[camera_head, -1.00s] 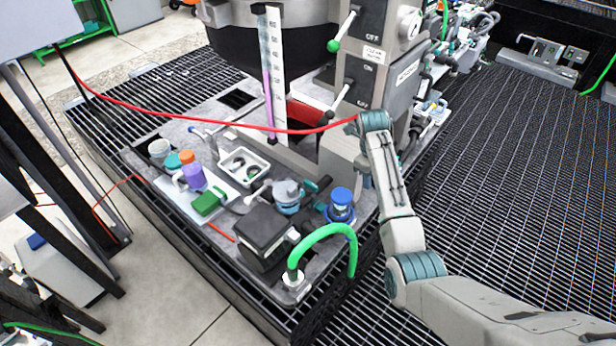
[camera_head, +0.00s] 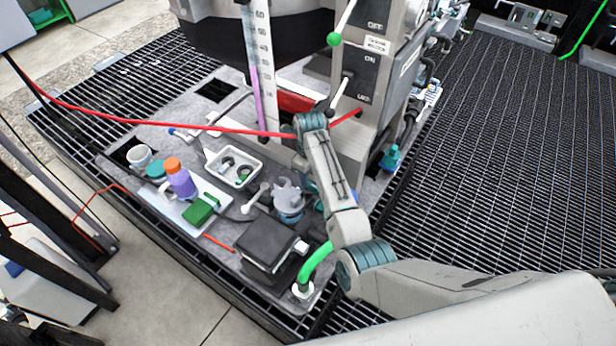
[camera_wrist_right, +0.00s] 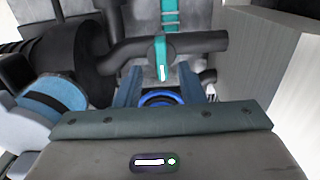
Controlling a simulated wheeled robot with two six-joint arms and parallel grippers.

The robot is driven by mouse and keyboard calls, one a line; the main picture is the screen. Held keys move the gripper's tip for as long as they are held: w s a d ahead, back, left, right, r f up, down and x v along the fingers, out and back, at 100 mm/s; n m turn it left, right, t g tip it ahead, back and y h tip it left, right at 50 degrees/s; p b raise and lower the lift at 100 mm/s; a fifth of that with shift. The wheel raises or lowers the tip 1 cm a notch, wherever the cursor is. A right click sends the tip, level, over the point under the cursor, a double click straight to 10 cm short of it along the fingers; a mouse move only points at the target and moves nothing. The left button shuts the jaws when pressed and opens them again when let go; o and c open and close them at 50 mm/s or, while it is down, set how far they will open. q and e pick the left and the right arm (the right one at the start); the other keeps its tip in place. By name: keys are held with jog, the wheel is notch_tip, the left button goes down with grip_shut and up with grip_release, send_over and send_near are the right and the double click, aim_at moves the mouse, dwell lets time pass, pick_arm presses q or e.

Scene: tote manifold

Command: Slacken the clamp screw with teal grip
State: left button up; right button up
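In the right wrist view a teal grip (camera_wrist_right: 162,58) stands upright across a dark horizontal pipe, just beyond my fingertips. It looks like the teal-gripped clamp screw, but its screw end is hidden. My right gripper (camera_wrist_right: 162,82) points toward it with its two blue-grey fingers spread apart, and nothing is visibly held. A blue ring (camera_wrist_right: 160,98) shows between the fingers, partly covered by the gripper body. In the head view my right forearm hides the fingertips and the teal grip. My left gripper is in neither current view.
A blue-grey pump-like part (camera_head: 288,198) and a black box (camera_head: 272,243) stand left of my right arm. A green hose (camera_head: 317,262) curves up near the front corner. A red hose (camera_head: 225,130) crosses the bench. A grey switch cabinet (camera_head: 368,75) stands behind.

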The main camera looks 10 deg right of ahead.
aim_at(310, 187)
jog(key=f, duration=0.3)
jog(key=shift+w+f, duration=0.25)
jog(key=shift+f, duration=0.15)
jog(key=shift+s+r, duration=0.1)
jog(key=shift+c, duration=0.2)
grip_shut()
jog(key=shift+p, duration=0.35)
